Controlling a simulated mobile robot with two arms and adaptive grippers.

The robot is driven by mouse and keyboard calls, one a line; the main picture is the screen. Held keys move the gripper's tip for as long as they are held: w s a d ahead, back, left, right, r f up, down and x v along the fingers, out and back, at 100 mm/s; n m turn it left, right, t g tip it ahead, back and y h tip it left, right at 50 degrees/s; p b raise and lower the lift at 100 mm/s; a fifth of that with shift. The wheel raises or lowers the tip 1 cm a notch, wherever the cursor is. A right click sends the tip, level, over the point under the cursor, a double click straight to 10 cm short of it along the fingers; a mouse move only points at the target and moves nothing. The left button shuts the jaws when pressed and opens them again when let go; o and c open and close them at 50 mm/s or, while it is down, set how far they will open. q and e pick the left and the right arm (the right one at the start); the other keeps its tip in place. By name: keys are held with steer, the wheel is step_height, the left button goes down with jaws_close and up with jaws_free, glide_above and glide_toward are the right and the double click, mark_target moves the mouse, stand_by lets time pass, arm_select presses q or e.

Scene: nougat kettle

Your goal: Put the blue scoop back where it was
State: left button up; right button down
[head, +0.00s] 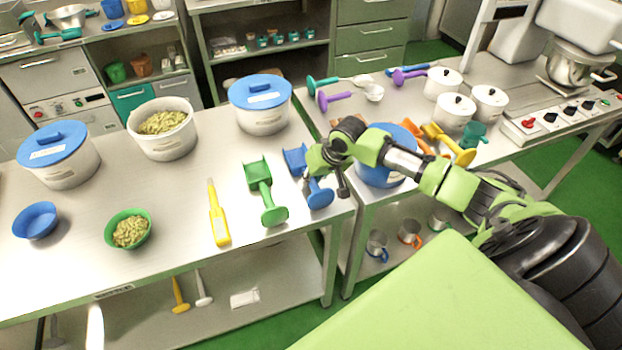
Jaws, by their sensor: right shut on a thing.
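The blue scoop (319,194) is at the right end of the left steel table, to the right of a green scoop (262,188). Its pan is up and to the left, and its handle end points toward the table's front edge. My right gripper (318,166) is over the middle of the blue scoop and shut on it, hiding part of it. I cannot tell whether the scoop touches the tabletop. My left gripper is not in the head view.
A yellow thermometer-like tool (218,214), a green bowl of nuts (129,229) and an empty blue bowl (36,220) stand to the left. A blue-lidded tub (261,103) is behind.

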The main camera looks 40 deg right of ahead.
steer(key=c, duration=1.9)
jaws_free()
steer(key=shift+f, duration=0.1)
steer(key=b+v, duration=0.1)
steer(key=v, duration=1.1)
steer(key=shift+s, duration=0.1)
